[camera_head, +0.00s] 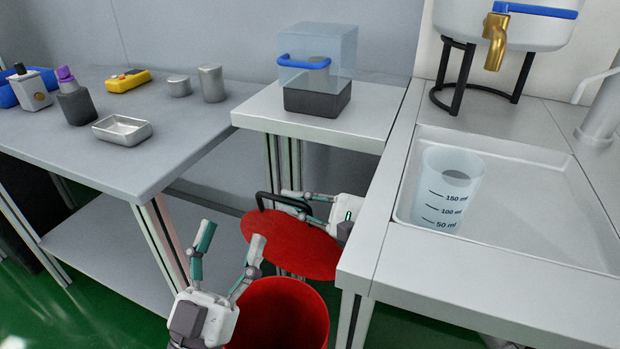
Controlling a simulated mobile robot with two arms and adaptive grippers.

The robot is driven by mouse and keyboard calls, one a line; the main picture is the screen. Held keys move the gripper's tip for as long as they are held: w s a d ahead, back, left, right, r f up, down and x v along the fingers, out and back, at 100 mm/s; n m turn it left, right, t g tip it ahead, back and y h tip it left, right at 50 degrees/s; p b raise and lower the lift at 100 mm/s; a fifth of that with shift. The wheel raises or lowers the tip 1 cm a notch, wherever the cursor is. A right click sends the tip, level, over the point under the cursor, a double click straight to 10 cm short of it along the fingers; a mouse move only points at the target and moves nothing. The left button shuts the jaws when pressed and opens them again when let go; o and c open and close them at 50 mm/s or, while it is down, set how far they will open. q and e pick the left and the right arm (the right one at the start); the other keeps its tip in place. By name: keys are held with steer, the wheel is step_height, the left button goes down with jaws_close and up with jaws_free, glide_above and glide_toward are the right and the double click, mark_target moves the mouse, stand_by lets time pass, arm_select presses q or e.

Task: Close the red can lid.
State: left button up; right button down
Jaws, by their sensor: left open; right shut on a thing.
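The red can (282,314) stands on the floor at the bottom centre, its mouth open and uncovered. The round red lid (290,246) is behind and above the mouth, apart from most of the rim, with a black handle (264,197) on top. My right gripper (284,201) comes in from the right and is shut on the lid at its handle; the exact grip is partly hidden by its fingers. My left gripper (232,238) is open and empty beside the can's left rim, fingers pointing up and spread.
A grey table (60,143) at left holds bottles, a metal tray (122,129) and a yellow device (128,81). A small table bears a clear-topped box (316,100). The counter (480,290) at right, with a measuring beaker (447,190), stands close to the can and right arm.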

steer(key=shift+n, duration=0.8)
steer(key=s, duration=0.2)
steer(key=s+a+f, duration=0.1)
steer(key=shift+s+a, duration=0.1)
steer(key=shift+s, duration=0.25)
